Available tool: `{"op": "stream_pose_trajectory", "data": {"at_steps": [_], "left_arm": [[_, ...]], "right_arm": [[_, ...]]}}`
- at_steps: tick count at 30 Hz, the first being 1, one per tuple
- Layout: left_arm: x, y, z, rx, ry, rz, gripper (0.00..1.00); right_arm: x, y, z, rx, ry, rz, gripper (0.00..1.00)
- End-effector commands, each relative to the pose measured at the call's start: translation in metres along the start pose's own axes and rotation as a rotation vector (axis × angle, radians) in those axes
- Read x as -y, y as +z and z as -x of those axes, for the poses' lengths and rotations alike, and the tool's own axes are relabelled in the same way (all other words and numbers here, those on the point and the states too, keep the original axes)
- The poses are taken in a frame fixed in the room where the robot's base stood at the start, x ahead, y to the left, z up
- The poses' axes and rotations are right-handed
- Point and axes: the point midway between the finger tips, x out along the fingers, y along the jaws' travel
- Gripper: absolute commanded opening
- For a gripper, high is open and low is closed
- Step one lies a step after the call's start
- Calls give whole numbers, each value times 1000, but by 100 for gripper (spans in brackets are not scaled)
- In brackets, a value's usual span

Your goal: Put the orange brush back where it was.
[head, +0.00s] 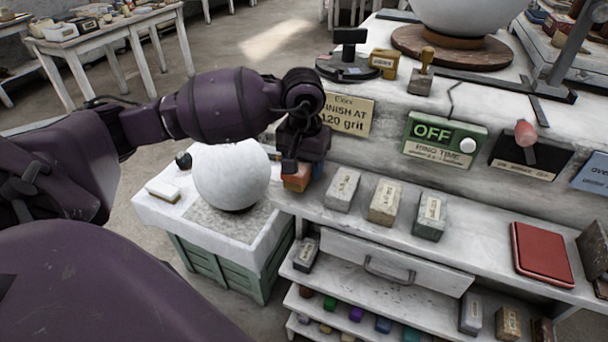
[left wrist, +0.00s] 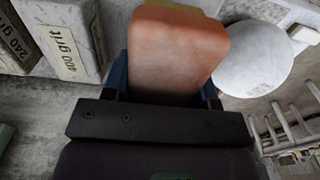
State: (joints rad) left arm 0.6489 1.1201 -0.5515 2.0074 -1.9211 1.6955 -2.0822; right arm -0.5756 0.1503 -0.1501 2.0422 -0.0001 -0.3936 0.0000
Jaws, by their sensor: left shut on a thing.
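My left gripper (head: 300,172) is shut on an orange block-shaped thing (head: 296,183), at the left end of the shelf below the bench. In the left wrist view this orange block (left wrist: 178,52) sits between blue fingers, with a yellowish strip at its far edge. No bristles can be made out, so I cannot tell whether it is the orange brush. Whether it touches the shelf is hidden. It is left of the labelled grey block (head: 342,190); the wrist view shows a 400 grit block (left wrist: 68,45) beside it. My right gripper is not in view.
A white sphere (head: 231,176) stands close on the left, on a white-topped green stand (head: 215,262). More labelled blocks (head: 385,201) line the shelf. A red pad (head: 541,252) lies at the right. The bench wall with an OFF sign (head: 432,130) rises behind. Bare shelf lies before the pad.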

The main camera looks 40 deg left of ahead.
Motion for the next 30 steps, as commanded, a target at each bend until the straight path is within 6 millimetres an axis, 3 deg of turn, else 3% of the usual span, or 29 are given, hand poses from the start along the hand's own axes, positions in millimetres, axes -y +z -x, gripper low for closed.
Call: {"op": "stream_pose_trajectory", "data": {"at_steps": [6,19,20,21,24,30], "left_arm": [[0,1,-30,4,0,1,18],[0,1,-36,2,-1,1,18],[0,1,-36,2,-1,1,56],[0,1,-35,1,0,1,62],[0,1,-34,1,0,1,77],[0,1,-34,1,0,1,78]], "right_arm": [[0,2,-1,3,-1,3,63],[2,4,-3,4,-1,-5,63],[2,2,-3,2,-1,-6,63],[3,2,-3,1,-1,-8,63],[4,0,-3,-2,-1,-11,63],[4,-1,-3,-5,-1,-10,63]]}}
